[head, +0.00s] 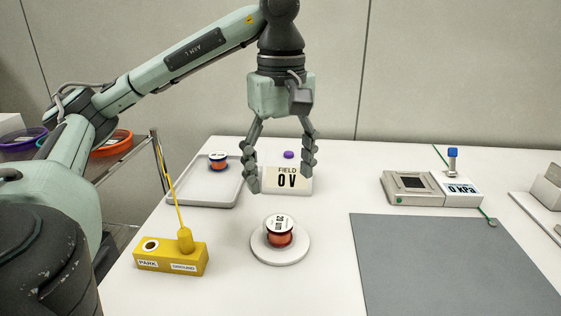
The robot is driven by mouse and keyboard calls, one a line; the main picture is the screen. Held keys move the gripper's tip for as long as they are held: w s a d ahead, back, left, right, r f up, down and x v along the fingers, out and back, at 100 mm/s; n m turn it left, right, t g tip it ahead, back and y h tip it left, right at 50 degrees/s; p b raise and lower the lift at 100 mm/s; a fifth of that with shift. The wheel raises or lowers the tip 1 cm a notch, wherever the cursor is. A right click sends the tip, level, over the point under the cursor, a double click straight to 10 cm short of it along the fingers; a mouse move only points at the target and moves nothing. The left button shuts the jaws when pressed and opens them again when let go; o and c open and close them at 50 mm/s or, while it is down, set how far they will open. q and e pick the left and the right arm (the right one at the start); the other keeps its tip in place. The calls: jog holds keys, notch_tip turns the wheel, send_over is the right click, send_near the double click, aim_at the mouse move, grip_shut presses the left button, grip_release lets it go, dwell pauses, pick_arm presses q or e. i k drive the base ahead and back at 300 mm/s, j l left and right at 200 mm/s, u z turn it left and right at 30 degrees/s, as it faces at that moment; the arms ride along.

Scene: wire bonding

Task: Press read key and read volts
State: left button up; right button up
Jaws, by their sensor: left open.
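A white field meter (287,186) stands near the back of the table. Its display reads "FIELD 0 V", and a purple key (289,155) sits on top of it. My left gripper (281,177) hangs pointing down, its fingers open and empty. In the picture its fingers flank the meter and overlap its left side; I cannot tell the exact depth between them. My right gripper is not in view.
A spool (280,232) sits on a white round stand (291,257) in front. A yellow block (150,262) with a corded plug is front left. A grey tray (190,192) holds another spool (218,161). A grey mat (450,270) and a device reading "0 KPA" (458,190) are right.

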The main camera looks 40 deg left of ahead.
aim_at(289, 153)
jog(key=u, duration=1.35)
